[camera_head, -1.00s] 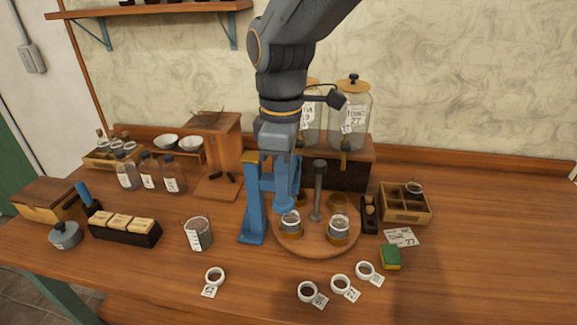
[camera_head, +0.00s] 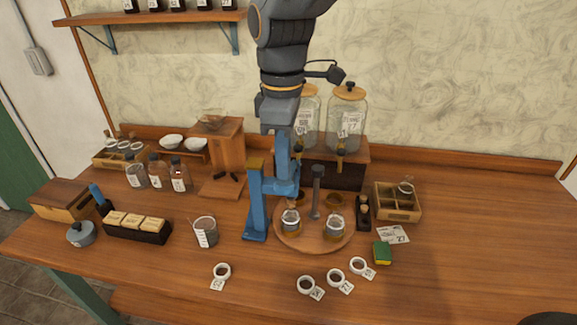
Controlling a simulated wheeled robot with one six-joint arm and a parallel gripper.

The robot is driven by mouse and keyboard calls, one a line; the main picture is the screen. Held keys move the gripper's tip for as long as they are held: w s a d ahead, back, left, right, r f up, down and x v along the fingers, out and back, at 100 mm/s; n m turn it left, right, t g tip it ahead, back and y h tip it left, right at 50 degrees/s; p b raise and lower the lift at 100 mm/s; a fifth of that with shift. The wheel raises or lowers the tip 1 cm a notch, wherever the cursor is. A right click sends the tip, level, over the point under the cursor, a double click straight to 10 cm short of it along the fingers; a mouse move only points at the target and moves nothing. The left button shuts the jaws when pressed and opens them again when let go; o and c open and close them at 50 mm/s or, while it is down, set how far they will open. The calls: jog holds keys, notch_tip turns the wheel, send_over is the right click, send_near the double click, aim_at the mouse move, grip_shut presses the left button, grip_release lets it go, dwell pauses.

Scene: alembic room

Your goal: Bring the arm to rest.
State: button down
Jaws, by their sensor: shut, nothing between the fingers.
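My gripper (camera_head: 286,172) hangs from the grey arm in the middle of the head view, pointing down, with its blue fingers together and nothing seen between them. Just below and to the right is a round wooden tray (camera_head: 312,243) bearing small glass jars (camera_head: 334,228) and a dark upright post (camera_head: 316,190).
Two large glass jars with taps (camera_head: 346,118) stand behind on a wooden box. The right of the table (camera_head: 480,230) is largely clear.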

notch_tip(320, 180, up, 2)
jog(key=shift+r+p, duration=0.15)
jog(key=shift+p, duration=0.55)
jog(key=s+d+f+m+t+b, duration=0.1)
jog(key=d+f+m+b, duration=0.9)
jog(key=d+f+m, duration=0.7)
jog(key=d+f, duration=0.4)
jog(key=d, duration=0.3)
jog(key=shift+s+d+f+b, duration=0.15)
jog(key=shift+s+f+b, duration=0.15)
jog(key=shift+f+b, duration=0.1)
